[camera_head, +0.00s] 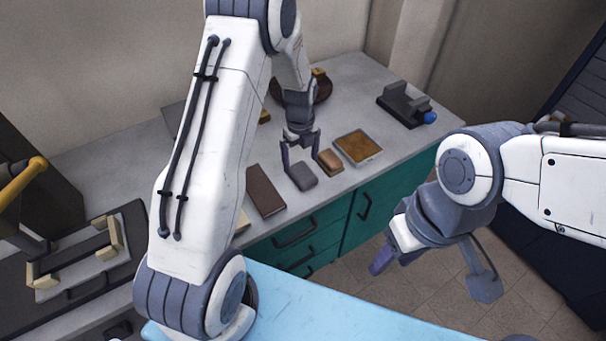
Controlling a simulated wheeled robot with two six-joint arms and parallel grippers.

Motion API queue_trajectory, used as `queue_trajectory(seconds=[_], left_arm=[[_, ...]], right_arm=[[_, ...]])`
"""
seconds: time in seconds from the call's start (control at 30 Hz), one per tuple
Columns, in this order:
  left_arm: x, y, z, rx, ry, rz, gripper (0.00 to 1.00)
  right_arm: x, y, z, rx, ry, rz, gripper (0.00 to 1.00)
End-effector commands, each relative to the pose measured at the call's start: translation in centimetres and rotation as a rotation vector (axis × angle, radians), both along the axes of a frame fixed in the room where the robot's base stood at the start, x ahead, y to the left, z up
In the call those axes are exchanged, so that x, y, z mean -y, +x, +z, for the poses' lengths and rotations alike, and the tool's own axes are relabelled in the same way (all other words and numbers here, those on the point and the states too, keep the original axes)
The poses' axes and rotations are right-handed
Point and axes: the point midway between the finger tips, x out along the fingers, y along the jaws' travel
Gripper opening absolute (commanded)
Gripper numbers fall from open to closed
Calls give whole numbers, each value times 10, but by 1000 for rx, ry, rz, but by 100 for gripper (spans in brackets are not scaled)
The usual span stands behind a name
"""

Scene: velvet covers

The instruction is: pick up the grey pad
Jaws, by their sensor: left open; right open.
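The small grey pad (303,177) lies on the grey counter near its front edge. My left gripper (301,158) is open and points down just over the pad, with one finger near its left side and the other by its far right side. I cannot tell whether the fingers touch it or how high they are. My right gripper (432,276) is open and empty, away from the counter over the floor at the right.
A dark brown flat block (264,191) lies left of the pad. A small brown block (330,161) and a brown-topped square tray (366,150) lie close on its right. A dark device with a blue knob (429,117) stands further back. Teal drawers (327,229) are below.

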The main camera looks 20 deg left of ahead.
Motion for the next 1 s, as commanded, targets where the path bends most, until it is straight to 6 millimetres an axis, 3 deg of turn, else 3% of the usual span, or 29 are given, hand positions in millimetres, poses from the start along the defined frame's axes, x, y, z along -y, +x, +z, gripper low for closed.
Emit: queue_trajectory(seconds=[0.17, 0.43, 0.73, 0.77, 0.93, 1.0], left_arm=[[2, -1, -13, -3, 0, 0, 100], [6, -3, -51, -1, 0, 2, 100], [5, -2, -57, 1, 0, 2, 100], [5, -2, -57, 1, 0, 2, 92], [5, -2, -57, 1, 0, 2, 27], [5, -2, -57, 1, 0, 2, 22]], right_arm=[[0, 0, 6, 0, 0, 0, 50], [0, 0, 17, 0, 0, 0, 50], [0, 0, 16, 0, 0, 0, 50], [0, 0, 16, 0, 0, 0, 50], [0, 0, 16, 0, 0, 0, 50], [0, 0, 16, 0, 0, 0, 50]])
